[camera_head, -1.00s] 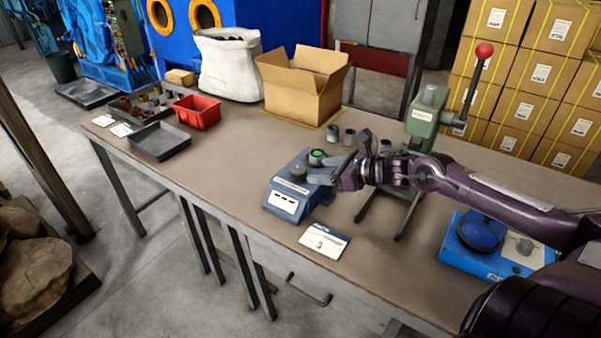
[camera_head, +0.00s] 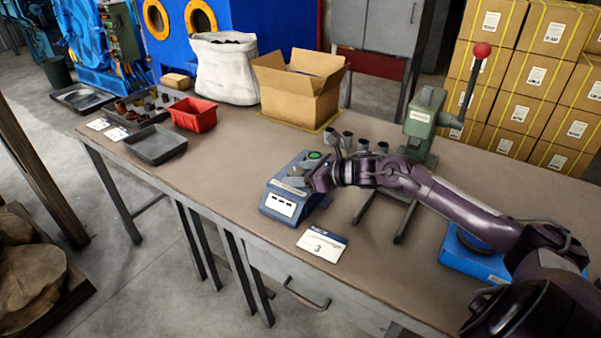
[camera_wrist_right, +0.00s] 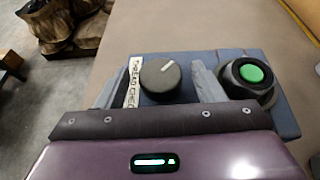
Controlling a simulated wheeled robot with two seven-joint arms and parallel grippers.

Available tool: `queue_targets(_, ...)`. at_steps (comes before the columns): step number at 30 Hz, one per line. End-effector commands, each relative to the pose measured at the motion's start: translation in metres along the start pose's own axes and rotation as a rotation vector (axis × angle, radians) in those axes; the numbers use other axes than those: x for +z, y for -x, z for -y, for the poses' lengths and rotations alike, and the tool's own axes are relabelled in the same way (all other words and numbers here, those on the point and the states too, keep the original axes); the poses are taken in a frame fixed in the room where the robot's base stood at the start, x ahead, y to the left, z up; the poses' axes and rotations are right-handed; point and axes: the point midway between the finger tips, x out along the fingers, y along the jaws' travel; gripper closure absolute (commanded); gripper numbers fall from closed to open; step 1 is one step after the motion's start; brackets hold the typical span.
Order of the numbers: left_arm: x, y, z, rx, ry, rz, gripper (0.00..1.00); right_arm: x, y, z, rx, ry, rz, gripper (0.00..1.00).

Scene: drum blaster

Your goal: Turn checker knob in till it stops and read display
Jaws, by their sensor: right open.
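The blue thread checker (camera_head: 272,205) stands on the bench, with its pale display (camera_head: 281,204) on the front face. The display shows dark dash-like marks, too small to read surely. In the right wrist view the black checker knob (camera_wrist_right: 160,76) has a white pointer line and sits between the two grey fingers of my right gripper (camera_wrist_right: 160,84). The fingers are apart, with visible gaps on both sides of the knob. In the head view the right gripper (camera_head: 298,182) is low over the checker and partly hides the knob. My left gripper is not in view.
A green button (camera_wrist_right: 251,73) in a black collar is close beside the right finger. A card marked 3 (camera_head: 322,245) lies in front. Grey cups (camera_head: 347,139) and a green lever press (camera_head: 425,118) stand behind. A cardboard box (camera_head: 298,95) is at the back.

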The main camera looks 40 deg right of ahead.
Motion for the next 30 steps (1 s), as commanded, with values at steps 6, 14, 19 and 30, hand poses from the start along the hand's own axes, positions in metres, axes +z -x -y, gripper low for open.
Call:
queue_targets(6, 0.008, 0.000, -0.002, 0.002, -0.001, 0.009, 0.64, 0.000, 0.000, 0.000, 0.000, 0.000, 0.000, 0.38)
queue_targets(14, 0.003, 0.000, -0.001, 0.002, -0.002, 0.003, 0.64, 0.000, 0.000, 0.000, 0.000, 0.000, 0.001, 0.69)
queue_targets(19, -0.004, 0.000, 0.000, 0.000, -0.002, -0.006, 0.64, 0.000, 0.000, 0.000, -0.001, 0.000, 0.001, 0.82)
queue_targets(30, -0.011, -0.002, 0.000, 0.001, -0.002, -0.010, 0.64, -0.001, 0.000, -0.003, -0.103, -0.042, 0.000, 0.82)
